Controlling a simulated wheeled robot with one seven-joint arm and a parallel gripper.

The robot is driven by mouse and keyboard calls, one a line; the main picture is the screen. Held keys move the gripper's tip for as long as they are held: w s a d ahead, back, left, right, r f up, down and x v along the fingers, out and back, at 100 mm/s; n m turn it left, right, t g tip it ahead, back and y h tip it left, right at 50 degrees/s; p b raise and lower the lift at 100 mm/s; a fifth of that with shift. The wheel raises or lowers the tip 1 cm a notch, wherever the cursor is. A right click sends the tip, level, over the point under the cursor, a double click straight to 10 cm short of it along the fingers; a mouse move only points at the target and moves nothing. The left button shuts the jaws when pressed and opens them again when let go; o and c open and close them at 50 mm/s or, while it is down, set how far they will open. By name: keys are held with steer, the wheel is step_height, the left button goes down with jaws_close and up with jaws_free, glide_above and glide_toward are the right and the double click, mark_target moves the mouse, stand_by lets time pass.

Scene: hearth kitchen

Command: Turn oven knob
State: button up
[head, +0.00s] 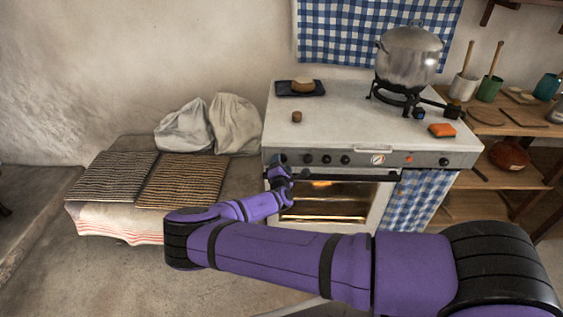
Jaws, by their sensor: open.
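The white oven (388,199) stands ahead, its lit inside showing through the door window. Its front panel carries a row of dark knobs, with one knob (307,158) just right of my gripper and another knob (326,159) further right. A round dial (377,160) and a small red-orange light (408,160) sit in the same row. My gripper (281,163) is open at the left end of the panel, in front of or beside the leftmost dark knob. The gripper partly covers that spot, and I cannot tell whether it touches the knob.
A dark bar handle (350,178) runs across the oven door below the knobs. A steel pot (408,58) stands on a burner on top. A bench with woven mats (180,181) and white sacks (235,123) is at the left. Shelves (516,122) stand at the right.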

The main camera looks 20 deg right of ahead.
steer(key=shift+x, duration=1.1)
steer(key=c, duration=0.9)
steer(key=shift+c, duration=0.2)
